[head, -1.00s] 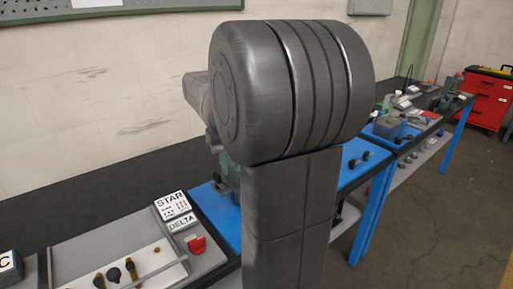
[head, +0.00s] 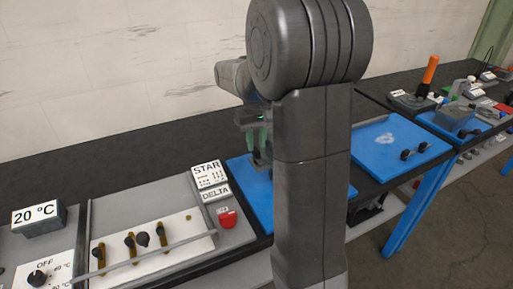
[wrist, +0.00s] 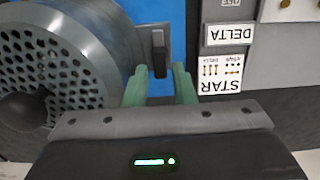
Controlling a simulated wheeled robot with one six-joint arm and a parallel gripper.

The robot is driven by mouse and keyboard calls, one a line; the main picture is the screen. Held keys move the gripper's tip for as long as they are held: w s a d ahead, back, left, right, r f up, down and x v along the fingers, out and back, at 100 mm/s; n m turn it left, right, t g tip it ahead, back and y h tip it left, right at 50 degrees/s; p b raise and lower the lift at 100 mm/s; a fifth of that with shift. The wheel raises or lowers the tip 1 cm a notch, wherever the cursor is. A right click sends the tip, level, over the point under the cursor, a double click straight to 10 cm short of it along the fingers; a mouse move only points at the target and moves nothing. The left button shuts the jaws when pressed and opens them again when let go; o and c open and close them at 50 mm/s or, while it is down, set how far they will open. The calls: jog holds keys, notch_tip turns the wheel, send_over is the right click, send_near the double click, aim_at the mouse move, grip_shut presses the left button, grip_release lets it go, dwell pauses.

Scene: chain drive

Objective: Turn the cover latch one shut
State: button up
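In the wrist view a round grey cover (wrist: 62,42) with many holes and a black knob (wrist: 25,110) fills the left side. Beside it a small black latch lever (wrist: 159,52) sits on a grey plate (wrist: 147,22) over the blue surface. My gripper (wrist: 160,78) has two green fingers set apart, one on each side of the lever's near end. I cannot tell whether they touch it. In the head view my gripper (head: 257,143) is small and partly hidden by my arm, which also hides the cover and latch.
Right of the latch are the STAR sign (wrist: 220,75) and DELTA sign (wrist: 228,34). In the head view a red button (head: 228,219) and a panel with black knobs (head: 150,240) lie left of my arm. A blue mat (head: 375,150) with black knobs lies right.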

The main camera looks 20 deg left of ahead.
aim_at(258, 155)
jog(key=shift+f, duration=1.45)
jog(key=shift+c, duration=0.4)
grip_shut()
